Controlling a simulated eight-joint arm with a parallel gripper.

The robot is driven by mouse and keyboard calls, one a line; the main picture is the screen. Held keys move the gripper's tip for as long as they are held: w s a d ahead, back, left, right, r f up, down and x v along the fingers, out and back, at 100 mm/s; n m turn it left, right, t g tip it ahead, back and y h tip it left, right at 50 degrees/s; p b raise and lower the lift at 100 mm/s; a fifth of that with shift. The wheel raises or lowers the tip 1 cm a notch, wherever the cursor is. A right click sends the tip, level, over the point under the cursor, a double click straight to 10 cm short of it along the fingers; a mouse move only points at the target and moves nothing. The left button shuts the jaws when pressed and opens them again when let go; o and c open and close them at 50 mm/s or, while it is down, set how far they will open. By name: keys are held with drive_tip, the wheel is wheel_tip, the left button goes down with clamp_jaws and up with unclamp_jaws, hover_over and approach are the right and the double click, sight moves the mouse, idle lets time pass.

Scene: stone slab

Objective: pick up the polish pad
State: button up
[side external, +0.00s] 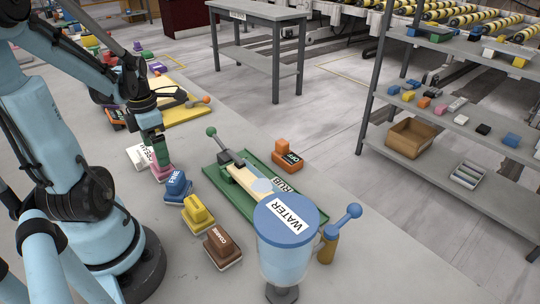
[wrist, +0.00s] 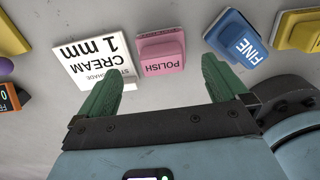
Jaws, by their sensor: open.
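The polish pad (wrist: 160,52) is a pink block with a raised grip and a POLISH label, lying on the slab. In the wrist view it is just ahead of my gripper (wrist: 160,82), between the lines of the two green fingers, which are wide apart and empty. In the side view the fingers of my gripper (side external: 160,152) are just above the pad (side external: 162,173) and partly cover it. I cannot tell the exact height gap.
A white CREAM 1 mm card (wrist: 92,62) lies close left of the pad. The blue FINE pad (wrist: 238,42) is to its right. Yellow (side external: 197,214) and brown COARSE (side external: 222,247) pads follow. A green board (side external: 300,207) and a WATER container (side external: 285,250) stand beyond.

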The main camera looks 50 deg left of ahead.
drive_tip(key=shift+w+d+f, duration=0.1)
drive_tip(key=shift+d+f, duration=0.05)
drive_tip(key=shift+f, duration=2.45)
drive_tip(key=c, duration=1.2)
drive_tip(key=shift+r, duration=0.2)
drive_tip(key=shift+r, duration=0.45)
wheel_tip(320, 180, up, 3)
drive_tip(key=shift+d+r, duration=0.1)
drive_tip(key=shift+d, duration=0.05)
drive_tip(key=w+d+r, duration=0.4)
drive_tip(key=d+r, duration=0.2)
drive_tip(key=d, duration=0.4)
drive_tip(key=shift+w+d+r, duration=0.15)
drive_tip(key=shift+d+r, duration=0.15)
